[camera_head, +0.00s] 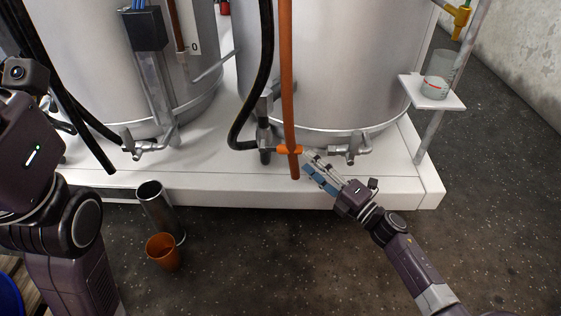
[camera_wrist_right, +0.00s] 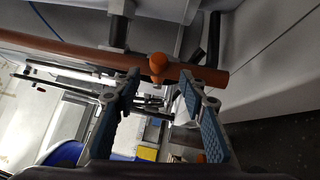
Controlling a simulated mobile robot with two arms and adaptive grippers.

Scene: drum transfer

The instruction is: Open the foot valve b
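Two steel drums stand on a white platform. An orange valve handle (camera_head: 289,149) sits at the foot of the right drum (camera_head: 335,70), beside a grey fitting with a black hose and against a hanging orange hose (camera_head: 288,90). No letter is readable, so I cannot tell which valve is b. My right gripper (camera_head: 308,164) is open and empty, just right of the handle. In the right wrist view, an orange knob (camera_wrist_right: 157,66) shows just beyond and between the spread blue-padded fingers (camera_wrist_right: 160,85), apparently apart from them. My left arm shows at the left; its fingers are not visible.
Other metal taps (camera_head: 150,142) sit low on the drums. A steel cylinder (camera_head: 157,205) and an orange cup (camera_head: 163,251) stand on the floor in front. A beaker (camera_head: 438,75) stands on a shelf at right. The floor at front centre is clear.

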